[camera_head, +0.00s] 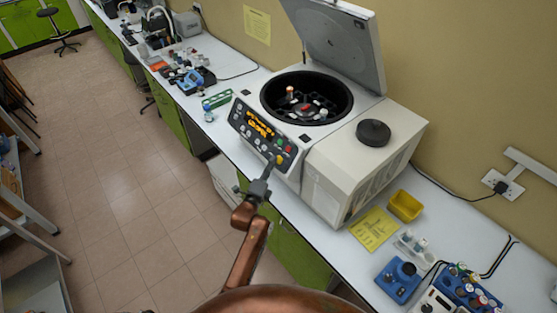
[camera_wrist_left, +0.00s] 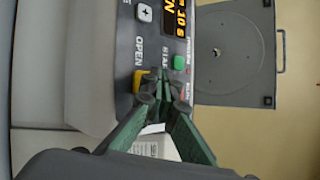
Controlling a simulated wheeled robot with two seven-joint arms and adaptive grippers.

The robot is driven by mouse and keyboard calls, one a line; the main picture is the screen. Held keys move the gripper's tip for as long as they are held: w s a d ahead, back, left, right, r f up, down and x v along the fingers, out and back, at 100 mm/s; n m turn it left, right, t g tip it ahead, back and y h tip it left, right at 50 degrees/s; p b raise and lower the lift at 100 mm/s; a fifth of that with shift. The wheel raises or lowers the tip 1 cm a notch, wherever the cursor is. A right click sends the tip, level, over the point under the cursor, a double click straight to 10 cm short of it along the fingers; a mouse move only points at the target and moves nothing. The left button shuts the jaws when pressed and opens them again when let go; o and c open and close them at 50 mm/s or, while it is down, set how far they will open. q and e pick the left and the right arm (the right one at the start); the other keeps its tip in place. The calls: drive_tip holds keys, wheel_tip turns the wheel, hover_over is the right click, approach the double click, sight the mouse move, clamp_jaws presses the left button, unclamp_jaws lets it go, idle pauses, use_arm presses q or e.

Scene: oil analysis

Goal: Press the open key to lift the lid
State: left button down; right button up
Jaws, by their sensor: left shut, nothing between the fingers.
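The centrifuge (camera_head: 345,160) stands on the bench with its lid (camera_head: 342,45) raised upright, showing the dark rotor bowl (camera_head: 307,98) with a few tubes. Its front panel (camera_head: 262,132) has a lit orange display and several keys. In the left wrist view the yellow open key (camera_wrist_left: 138,80) sits under the word OPEN, with the green key (camera_wrist_left: 179,62) beside it. My left gripper (camera_head: 268,167) is shut and empty, its fingertips at the panel's lower edge by the yellow key; the wrist view shows the fingertips (camera_wrist_left: 160,82) close beside it. I cannot tell whether they touch. My right gripper is not in view.
A yellow tray (camera_head: 405,205), a yellow sheet (camera_head: 374,229), a blue device (camera_head: 399,279) and a rack of vials (camera_head: 468,287) are right of the centrifuge. More lab items line the bench (camera_head: 233,84) at the back left.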

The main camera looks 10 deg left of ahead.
use_arm(q)
drive_tip(key=s+a+r+p, duration=0.1)
drive_tip(key=p, duration=0.1)
drive_tip(key=s+a+r+p, duration=0.1)
drive_tip(key=s+p, duration=0.1)
drive_tip(key=shift+s+a+r, duration=0.15)
drive_tip(key=shift+a+r, duration=0.2)
idle(0.6)
